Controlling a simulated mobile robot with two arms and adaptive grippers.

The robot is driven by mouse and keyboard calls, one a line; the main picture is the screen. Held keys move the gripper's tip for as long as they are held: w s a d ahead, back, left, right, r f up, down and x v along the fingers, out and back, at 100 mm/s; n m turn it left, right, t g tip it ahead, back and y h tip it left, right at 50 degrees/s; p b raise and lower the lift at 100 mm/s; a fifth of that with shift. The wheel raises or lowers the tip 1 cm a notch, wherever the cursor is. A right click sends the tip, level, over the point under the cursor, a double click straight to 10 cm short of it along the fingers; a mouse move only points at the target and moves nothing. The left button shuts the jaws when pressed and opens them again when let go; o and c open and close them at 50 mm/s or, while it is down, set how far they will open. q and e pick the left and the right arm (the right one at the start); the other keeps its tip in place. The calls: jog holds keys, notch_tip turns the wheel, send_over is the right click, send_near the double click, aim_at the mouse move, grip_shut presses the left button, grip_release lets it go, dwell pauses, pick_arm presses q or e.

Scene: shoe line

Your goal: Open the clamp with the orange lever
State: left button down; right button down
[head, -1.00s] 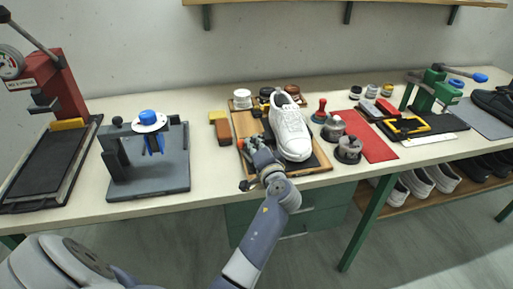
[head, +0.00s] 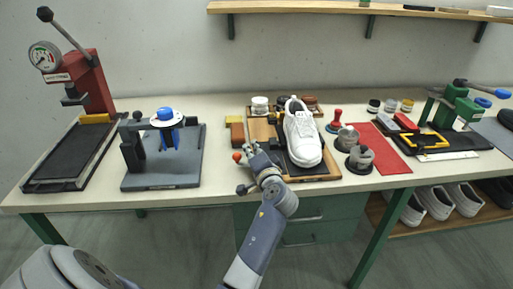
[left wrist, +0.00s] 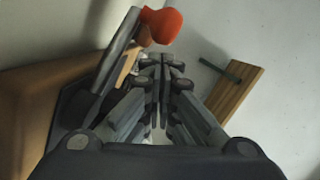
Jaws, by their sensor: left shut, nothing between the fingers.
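The orange knob (head: 237,157) of the lever shows just left of my left gripper in the head view, by the left edge of the wooden board. In the left wrist view the orange knob (left wrist: 162,25) tops a grey lever bar (left wrist: 116,52), left of and close to the fingers; contact cannot be told. My left gripper (head: 253,148) is shut and empty. Its closed fingers (left wrist: 163,62) point away in the wrist view. The clamp's body is mostly hidden behind my gripper. A white shoe (head: 302,138) stands on the board (head: 331,172) to the right. My right gripper is out of view.
A grey fixture with a blue knob (head: 165,114) and a red press (head: 95,85) stand to the left. Metal-topped pots (head: 359,158) and a red mat (head: 397,165) lie right of the shoe. A patch of bare table (head: 218,165) is free left of my gripper.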

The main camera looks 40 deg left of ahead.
pick_arm(q)
jog(key=shift+s+a, duration=0.1)
jog(key=shift+s, duration=0.75)
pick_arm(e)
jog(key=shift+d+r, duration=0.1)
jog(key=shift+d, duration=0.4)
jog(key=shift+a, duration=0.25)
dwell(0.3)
